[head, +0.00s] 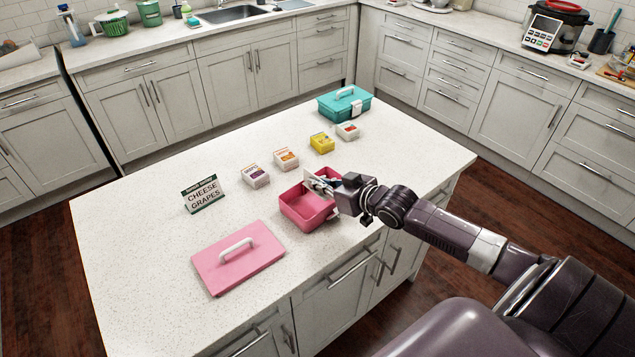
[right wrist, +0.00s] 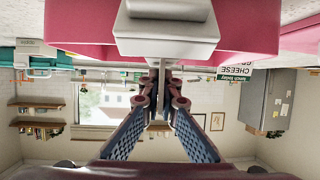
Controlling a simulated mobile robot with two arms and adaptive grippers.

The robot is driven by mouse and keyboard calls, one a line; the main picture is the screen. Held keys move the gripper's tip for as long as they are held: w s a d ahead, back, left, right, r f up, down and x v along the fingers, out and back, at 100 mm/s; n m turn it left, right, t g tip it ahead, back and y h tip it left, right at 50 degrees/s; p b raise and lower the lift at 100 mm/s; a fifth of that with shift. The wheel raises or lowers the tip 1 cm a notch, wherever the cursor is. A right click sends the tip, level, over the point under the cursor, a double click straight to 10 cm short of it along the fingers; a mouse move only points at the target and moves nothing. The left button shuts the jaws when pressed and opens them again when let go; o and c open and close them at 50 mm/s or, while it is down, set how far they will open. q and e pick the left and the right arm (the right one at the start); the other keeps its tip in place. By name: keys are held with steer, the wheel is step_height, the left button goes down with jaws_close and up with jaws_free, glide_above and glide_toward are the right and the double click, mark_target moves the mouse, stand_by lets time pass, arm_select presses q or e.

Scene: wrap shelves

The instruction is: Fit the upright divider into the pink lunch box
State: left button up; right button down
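The open pink lunch box (head: 296,210) stands near the front edge of the island counter, and its inside looks empty where I can see it. In the right wrist view its pink wall (right wrist: 80,25) and white latch (right wrist: 165,28) fill the top. My right gripper (head: 326,184) is at the box's back right side, partly covering it. Its fingers (right wrist: 164,95) come together on a thin pale upright divider (right wrist: 163,76), seen almost edge-on. The pale divider (head: 314,181) also shows at the fingertips in the head view. Whether it touches the box is unclear. My left gripper is out of view.
The pink lid (head: 215,273) with a white handle lies left of the box. A sign reading CHEESE GRAPES (head: 203,194) and several small food boxes (head: 257,177) stand behind. A closed teal lunch box (head: 335,109) is at the far corner. The counter's left is clear.

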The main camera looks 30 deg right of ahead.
mark_target(318, 204)
steer(key=shift+p, duration=0.3)
steer(key=shift+f+b, duration=1.6)
steer(key=shift+f, duration=0.75)
steer(key=shift+r, duration=0.15)
steer(key=shift+r+p, duration=1.9)
steer(key=shift+p, duration=0.25)
steer(key=shift+p, duration=0.6)
stand_by(0.5)
steer(key=shift+f+b, duration=1.4)
steer(key=shift+f, duration=0.55)
